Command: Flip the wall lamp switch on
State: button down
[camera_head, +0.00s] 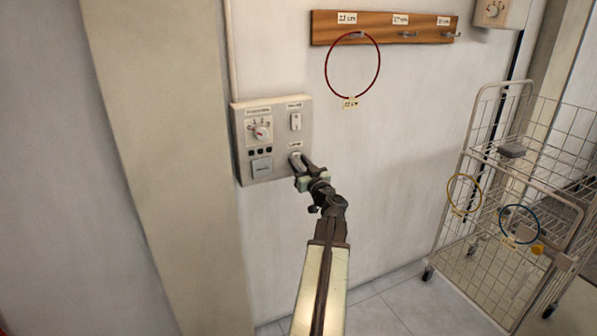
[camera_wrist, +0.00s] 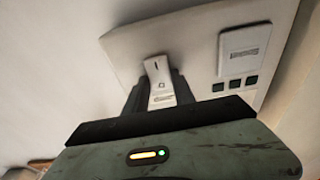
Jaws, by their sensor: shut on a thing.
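A beige control panel (camera_head: 246,186) is on the white wall. My gripper (camera_head: 299,163) reaches up to the panel's lower right part. In the wrist view, my gripper's dark fingers (camera_wrist: 160,98) are shut on a white switch (camera_wrist: 157,73), one on each side of it. In the head view the gripper largely covers this switch. Another white switch (camera_head: 296,121) sits above it on the panel, clear of the gripper. The labels are too small to read, so I cannot tell for sure which switch is the lamp's.
The panel also bears a round dial (camera_head: 262,132), small dark buttons (camera_head: 260,151) and a square plate (camera_head: 262,167). A wooden hook rail (camera_head: 385,28) with a red ring (camera_head: 328,75) hangs upper right. A wire cart (camera_head: 485,245) stands at right. The wall between is clear.

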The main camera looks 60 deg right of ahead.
jog(key=shift+f+t+h+b, duration=0.3)
jog(key=shift+f+t+b, duration=0.1)
jog(key=shift+b, duration=0.35)
jog(key=shift+r, duration=0.25)
jog(key=c, duration=1)
grip_release()
jog(key=shift+c, duration=0.2)
jog(key=b+v, duration=0.1)
jog(key=v, duration=0.6)
jog(key=shift+s+a+f+b, duration=0.15)
jog(key=shift+s+a+b, duration=0.15)
jog(key=shift+b, duration=0.1)
jog(key=shift+s+d, duration=0.1)
